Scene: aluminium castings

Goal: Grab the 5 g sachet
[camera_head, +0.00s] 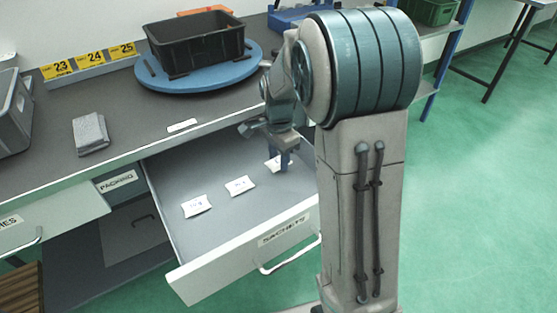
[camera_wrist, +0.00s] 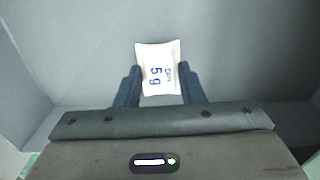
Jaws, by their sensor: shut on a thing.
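The 5 g sachet (camera_wrist: 159,68) is a small white packet with blue print, seen between my fingertips in the wrist view. In the head view the sachet (camera_head: 272,164) is at the right back of the open drawer, partly hidden by my gripper. My gripper (camera_wrist: 160,85) is shut on the sachet, with one dark blue finger at each side of it. In the head view my gripper (camera_head: 284,160) points down into the drawer. I cannot tell whether the sachet still touches the drawer floor.
The open drawer (camera_head: 220,262), labelled for sachets, has walls around my gripper. Two other white sachets lie in it, one in the middle (camera_head: 240,185) and one at left (camera_head: 196,206). Above are the worktop (camera_head: 135,150), a black bin (camera_head: 195,45) on a blue turntable (camera_head: 235,75) and a grey cloth-like packet (camera_head: 90,133).

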